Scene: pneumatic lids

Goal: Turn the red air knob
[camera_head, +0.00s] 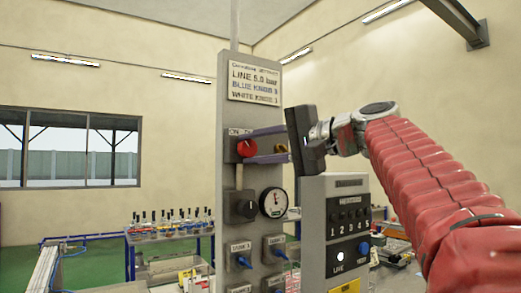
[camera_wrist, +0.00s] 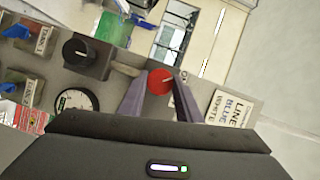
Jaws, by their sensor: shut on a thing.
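The red air knob (camera_head: 247,148) is on the upper part of a grey upright panel (camera_head: 228,90), below a text plate. In the wrist view the round red knob (camera_wrist: 160,81) carries a light pointer line and sits between my two finger tips. My gripper (camera_head: 247,147) reaches in from the right, with one purple finger above the knob and one below it. The fingers (camera_wrist: 160,85) are closed against the knob's sides. Part of the knob's rim is hidden by the fingers.
Below the red knob are a black knob (camera_head: 240,207), a round gauge (camera_head: 273,202) and several blue knobs (camera_head: 244,262). A table with bottles (camera_head: 170,228) is behind at the left.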

